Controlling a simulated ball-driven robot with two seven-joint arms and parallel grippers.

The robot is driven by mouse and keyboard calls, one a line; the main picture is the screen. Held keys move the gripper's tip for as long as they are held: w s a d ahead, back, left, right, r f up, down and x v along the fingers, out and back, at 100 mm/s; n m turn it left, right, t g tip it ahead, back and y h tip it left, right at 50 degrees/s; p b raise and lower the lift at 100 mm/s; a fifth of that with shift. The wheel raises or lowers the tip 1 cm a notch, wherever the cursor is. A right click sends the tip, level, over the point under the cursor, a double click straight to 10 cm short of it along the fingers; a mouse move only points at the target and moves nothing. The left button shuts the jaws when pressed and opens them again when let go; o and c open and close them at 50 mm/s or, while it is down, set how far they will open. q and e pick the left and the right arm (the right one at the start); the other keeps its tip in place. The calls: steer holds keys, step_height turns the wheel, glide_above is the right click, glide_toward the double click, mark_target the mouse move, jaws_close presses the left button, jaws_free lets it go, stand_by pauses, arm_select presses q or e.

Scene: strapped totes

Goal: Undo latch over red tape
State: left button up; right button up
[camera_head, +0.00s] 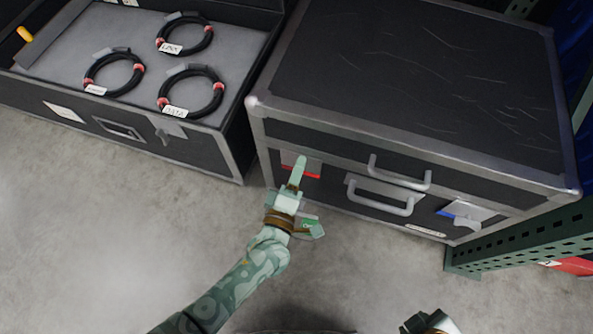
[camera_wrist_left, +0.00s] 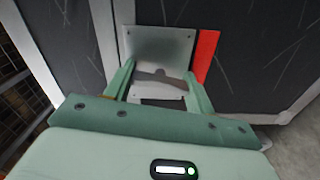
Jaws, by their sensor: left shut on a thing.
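The closed black case (camera_head: 420,75) has a metal latch plate with a strip of red tape (camera_head: 313,174) on the left of its front. My left gripper (camera_head: 298,172) is at that latch, covering much of it in the head view. In the left wrist view the latch plate (camera_wrist_left: 160,45) is straight ahead, with the red tape (camera_wrist_left: 206,55) along its right edge. The fingers of my left gripper (camera_wrist_left: 158,85) stand either side of the latch's dark lever (camera_wrist_left: 160,76) and are shut on it. My right gripper (camera_head: 430,322) is only partly in view at the bottom edge; its jaws are unclear.
The case also has a grey handle (camera_head: 380,195) and a second latch with blue tape (camera_head: 462,215). An open case (camera_head: 70,120) with several coiled black cables stands to the left. A green rack post (camera_head: 520,240) is close on the right. The floor in front is clear.

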arm_select(q)
steer(key=shift+f+n, duration=0.15)
steer(key=shift+n, duration=0.75)
arm_select(e)
steer(key=shift+w+a+r, duration=0.15)
steer(key=shift+w, duration=0.15)
steer(key=shift+s, duration=0.15)
arm_select(q)
steer(key=o, duration=1)
steer(key=shift+s, duration=0.15)
steer(key=shift+s+a, duration=0.2)
steer(key=shift+s, duration=0.15)
steer(key=p+v, duration=0.5)
steer(key=v, duration=1)
steer(key=shift+s, duration=0.2)
arm_select(e)
steer(key=s+d+f+g+h, duration=0.1)
steer(key=s+d+f, duration=0.3)
steer(key=s, duration=0.5)
steer(key=shift+s+f+g, duration=0.15)
steer(key=shift+f+g, duration=0.65)
steer(key=shift+f, duration=0.05)
